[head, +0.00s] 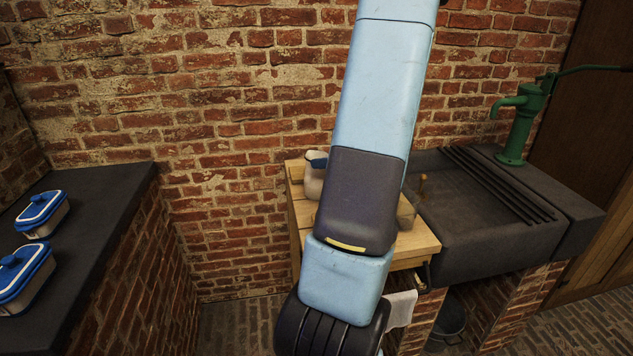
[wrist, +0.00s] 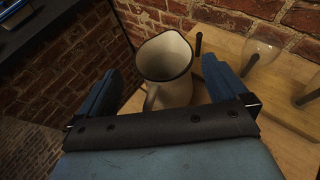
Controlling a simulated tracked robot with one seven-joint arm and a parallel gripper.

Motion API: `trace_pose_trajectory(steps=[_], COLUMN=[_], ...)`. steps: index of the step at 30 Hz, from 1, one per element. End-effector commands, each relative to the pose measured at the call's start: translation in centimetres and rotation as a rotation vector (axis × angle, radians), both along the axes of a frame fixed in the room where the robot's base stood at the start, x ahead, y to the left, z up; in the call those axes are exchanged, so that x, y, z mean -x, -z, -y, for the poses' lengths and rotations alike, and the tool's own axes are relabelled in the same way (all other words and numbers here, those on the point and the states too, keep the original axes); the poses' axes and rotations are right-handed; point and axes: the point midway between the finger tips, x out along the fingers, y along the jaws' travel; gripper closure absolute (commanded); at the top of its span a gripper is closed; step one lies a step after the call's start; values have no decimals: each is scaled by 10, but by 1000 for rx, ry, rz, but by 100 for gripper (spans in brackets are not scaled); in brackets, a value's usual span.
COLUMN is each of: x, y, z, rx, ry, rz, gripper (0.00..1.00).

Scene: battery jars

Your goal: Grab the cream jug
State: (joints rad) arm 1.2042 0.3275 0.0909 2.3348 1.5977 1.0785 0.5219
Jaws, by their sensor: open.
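The cream jug (wrist: 163,90), pale with a dark rim, stands upright on the wooden surface in the wrist view, its open mouth facing up. In the head view the jug (head: 313,185) shows beside my arm, which hides part of it. My gripper (wrist: 160,70) is open in the wrist view, with one blue finger on each side of the jug in the picture. I see gaps between the fingers and the jug. The gripper's dark crossbar hides the jug's base. My gripper's fingers are not visible in the head view.
A clear glass jar (wrist: 262,54) and a dark upright rod stand right of the jug on the wooden worktop (head: 425,243). A brick wall (head: 230,130) rises behind. A dark stone sink (head: 470,225) with a green pump (head: 518,125) is at right. Blue-lidded containers (head: 42,213) sit on the left counter.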

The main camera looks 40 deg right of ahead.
Motion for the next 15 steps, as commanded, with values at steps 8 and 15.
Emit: trace_pose_trajectory(steps=[8,15], x=[-25,-47], y=[13,21], z=[0,-4], rx=[-3,-1], ry=[-1,-2], rz=[0,-1], gripper=[0,0])
